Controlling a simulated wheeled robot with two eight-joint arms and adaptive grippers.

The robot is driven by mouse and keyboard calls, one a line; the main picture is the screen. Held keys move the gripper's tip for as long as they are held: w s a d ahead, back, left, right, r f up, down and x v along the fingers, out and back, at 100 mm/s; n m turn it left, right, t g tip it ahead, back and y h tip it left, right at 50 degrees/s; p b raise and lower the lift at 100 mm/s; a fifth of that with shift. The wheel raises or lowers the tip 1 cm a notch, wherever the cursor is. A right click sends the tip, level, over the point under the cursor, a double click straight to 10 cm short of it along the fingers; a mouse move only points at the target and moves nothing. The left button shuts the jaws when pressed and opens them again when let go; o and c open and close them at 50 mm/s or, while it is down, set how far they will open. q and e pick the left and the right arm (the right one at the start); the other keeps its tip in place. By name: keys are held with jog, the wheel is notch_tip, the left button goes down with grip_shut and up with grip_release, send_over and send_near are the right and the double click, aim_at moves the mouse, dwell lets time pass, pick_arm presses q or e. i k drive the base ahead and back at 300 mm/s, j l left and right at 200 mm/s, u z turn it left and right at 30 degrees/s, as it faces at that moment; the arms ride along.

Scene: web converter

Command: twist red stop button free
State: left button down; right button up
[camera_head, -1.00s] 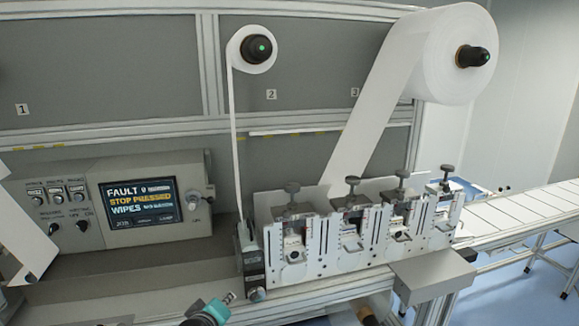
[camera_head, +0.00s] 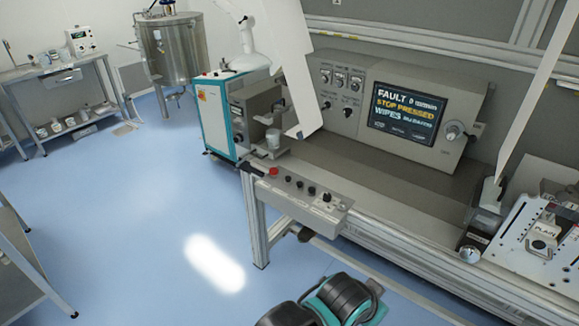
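The red stop button (camera_head: 273,171) is a small red cap at the left end of a grey control strip (camera_head: 318,203) on the machine's front edge. Several dark knobs sit to its right on the strip. The machine's screen (camera_head: 402,112) reads "FAULT", "STOP PRESSED" and "WIPES". Nothing touches the button. It is too small to tell whether it is pushed in. A black and teal link of my own arm shows at the bottom; neither gripper is in view.
A white and teal cabinet unit (camera_head: 217,125) stands behind the strip's left end. A steel tank (camera_head: 173,50) and a side bench (camera_head: 60,76) stand farther back. Blue floor left of the strip is clear.

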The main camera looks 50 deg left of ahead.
aim_at(273, 171)
jog(key=u, duration=1.9)
